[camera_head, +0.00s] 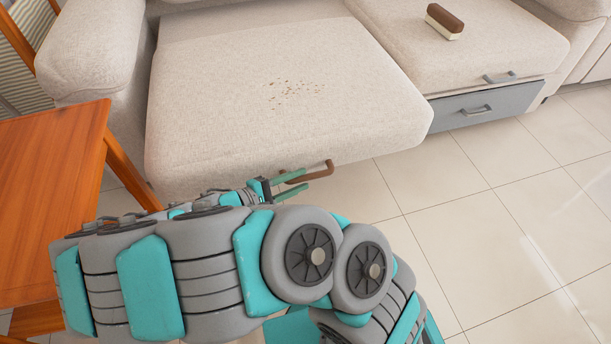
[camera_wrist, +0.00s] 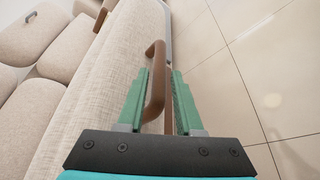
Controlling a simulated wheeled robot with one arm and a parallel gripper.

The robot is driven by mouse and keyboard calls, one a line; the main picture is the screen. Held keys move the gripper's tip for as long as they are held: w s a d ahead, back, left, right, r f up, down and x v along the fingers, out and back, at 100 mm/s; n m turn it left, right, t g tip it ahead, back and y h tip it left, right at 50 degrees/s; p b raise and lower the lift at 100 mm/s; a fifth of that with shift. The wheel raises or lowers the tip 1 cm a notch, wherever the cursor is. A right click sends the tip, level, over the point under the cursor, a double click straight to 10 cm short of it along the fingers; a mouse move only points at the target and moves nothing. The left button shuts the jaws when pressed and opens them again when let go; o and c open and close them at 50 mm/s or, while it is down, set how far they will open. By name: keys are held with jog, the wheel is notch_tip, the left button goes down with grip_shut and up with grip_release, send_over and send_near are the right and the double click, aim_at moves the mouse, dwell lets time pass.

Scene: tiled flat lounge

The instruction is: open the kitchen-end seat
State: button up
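The beige sofa's left seat (camera_head: 285,85) juts farther forward than the seat to its right. Crumbs (camera_head: 293,92) lie on its top. A brown handle (camera_head: 318,173) sticks out at its front edge. In the wrist view, this handle (camera_wrist: 155,80) stands between the green fingers of my gripper (camera_wrist: 160,88). The fingers are apart, with a visible gap on the right of the handle. My gripper (camera_head: 290,184) is low at the seat's front; my arm hides part of that front. Which seat is the kitchen-end one cannot be told.
A brown-and-cream block (camera_head: 444,22) lies on the right seat (camera_head: 470,45). Below that seat is a grey drawer (camera_head: 485,107) with a handle. An orange wooden table (camera_head: 50,190) stands close on the left. Tiled floor (camera_head: 490,210) is clear on the right.

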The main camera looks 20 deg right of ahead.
jog(key=v, duration=0.5)
jog(key=shift+d, duration=0.1)
dwell(0.3)
jog(key=s+d+r+m+g+y+p, duration=0.55)
jog(key=s+d+r+m+g, duration=0.3)
jog(key=d+r, duration=0.4)
jog(key=s+a+r+m+t+y+p, duration=0.1)
jog(key=s+a+r+y+p, duration=0.2)
jog(key=s+r+y, duration=0.6)
jog(key=shift+s+a+r+m+t+p, duration=0.35)
jog(key=shift+s+a+r, duration=0.45)
jog(key=shift+s, duration=1.45)
jog(key=shift+a+f, duration=0.1)
jog(key=shift+f, duration=0.05)
